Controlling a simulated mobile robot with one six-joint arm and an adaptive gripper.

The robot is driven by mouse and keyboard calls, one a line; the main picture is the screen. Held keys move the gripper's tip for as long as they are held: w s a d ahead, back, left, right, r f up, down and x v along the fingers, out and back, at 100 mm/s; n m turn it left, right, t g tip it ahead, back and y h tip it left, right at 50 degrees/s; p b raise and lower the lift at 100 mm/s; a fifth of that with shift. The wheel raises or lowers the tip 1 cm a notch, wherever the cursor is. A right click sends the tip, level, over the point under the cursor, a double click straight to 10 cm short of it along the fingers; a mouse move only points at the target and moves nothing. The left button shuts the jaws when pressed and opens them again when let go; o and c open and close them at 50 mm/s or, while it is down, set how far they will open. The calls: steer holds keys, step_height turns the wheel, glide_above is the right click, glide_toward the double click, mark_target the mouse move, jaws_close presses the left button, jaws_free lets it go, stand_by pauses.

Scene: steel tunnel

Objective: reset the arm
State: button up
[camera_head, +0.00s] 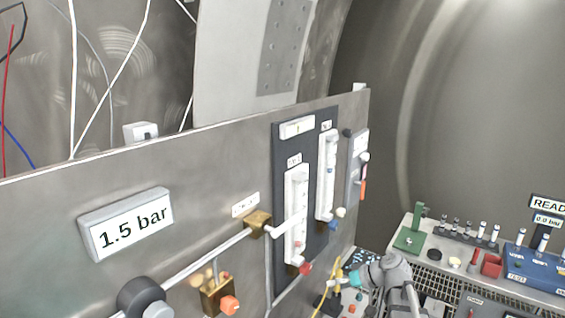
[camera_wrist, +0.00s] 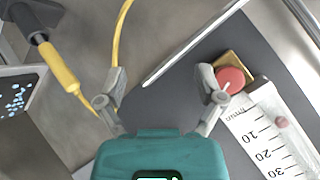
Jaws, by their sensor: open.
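My gripper (camera_wrist: 163,88) shows in the wrist view with its two grey fingers spread apart and nothing between them. Its teal body fills the bottom middle. The right fingertip appears close to a red knob (camera_wrist: 230,78) on a brass block, beside a white scale tube marked 10, 20, 30; I cannot tell whether they touch. In the head view my arm (camera_head: 398,280) is at the bottom right, bent beside the steel panel. The gripper end is small there, low in front of the flowmeter board.
A steel panel (camera_head: 190,165) carries a 1.5 bar display (camera_head: 127,224), pipes, valves and flowmeters (camera_head: 297,215). A bench (camera_head: 440,262) with a green stand, vials and a blue device (camera_head: 535,268) is at right. A yellow-tipped tool (camera_wrist: 58,66) and yellow tube show in the wrist view.

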steer(key=s+f+m+g+h, duration=0.2)
steer(key=s+f+h, duration=0.1)
steer(key=s+h, duration=0.2)
steer(key=s+f+m+g+h, duration=0.1)
steer(key=s+f+h, duration=0.3)
steer(key=s, duration=0.5)
steer(key=shift+d+f+m+g+h, duration=0.3)
steer(key=shift+m+g+h, duration=0.1)
steer(key=shift+g+h, duration=0.15)
